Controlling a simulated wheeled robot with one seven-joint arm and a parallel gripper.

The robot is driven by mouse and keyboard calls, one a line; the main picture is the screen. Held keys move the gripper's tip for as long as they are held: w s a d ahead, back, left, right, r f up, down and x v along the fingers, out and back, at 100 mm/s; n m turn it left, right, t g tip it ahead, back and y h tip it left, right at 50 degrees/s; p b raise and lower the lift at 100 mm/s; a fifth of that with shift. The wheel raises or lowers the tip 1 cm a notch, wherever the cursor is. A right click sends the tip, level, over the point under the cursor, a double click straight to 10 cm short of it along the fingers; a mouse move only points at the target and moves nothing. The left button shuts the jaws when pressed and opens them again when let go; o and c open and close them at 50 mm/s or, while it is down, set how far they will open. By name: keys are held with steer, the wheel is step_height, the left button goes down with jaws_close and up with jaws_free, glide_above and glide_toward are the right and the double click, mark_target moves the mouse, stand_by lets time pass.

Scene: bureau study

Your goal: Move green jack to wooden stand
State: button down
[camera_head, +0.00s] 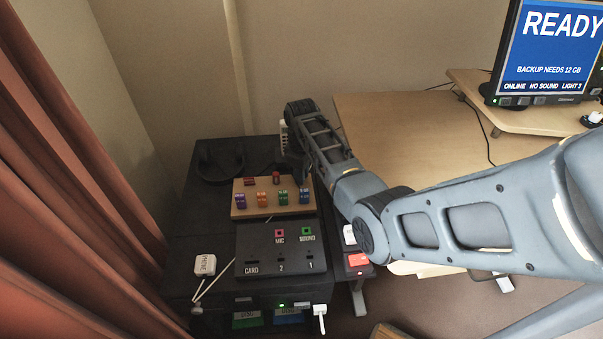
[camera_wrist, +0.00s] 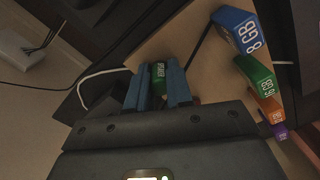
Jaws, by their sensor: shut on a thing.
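The green jack (camera_wrist: 158,78), with white lettering, is between the two blue fingers of my gripper (camera_wrist: 159,90) in the wrist view. The gripper is shut on it. The wooden stand (camera_head: 275,212) lies on the black cabinet in the head view and holds purple, orange, green and blue memory sticks. In the wrist view the jack is over or beside the stand's tan surface (camera_wrist: 205,72); I cannot tell whether they touch. In the head view my arm hides the fingers and the jack.
The black box (camera_head: 280,250) with MIC and SOUND sockets sits in front of the stand. Headphones (camera_head: 217,163) lie behind left. A white PHONE plug (camera_head: 205,265) is at front left. The desk (camera_head: 400,130) is right. A dark cable runs close to the jack in the wrist view.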

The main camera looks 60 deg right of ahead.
steer(key=c, duration=0.9)
jaws_free()
steer(key=shift+c, duration=0.2)
step_height(320, 180, up, 8)
steer(key=shift+f, duration=0.1)
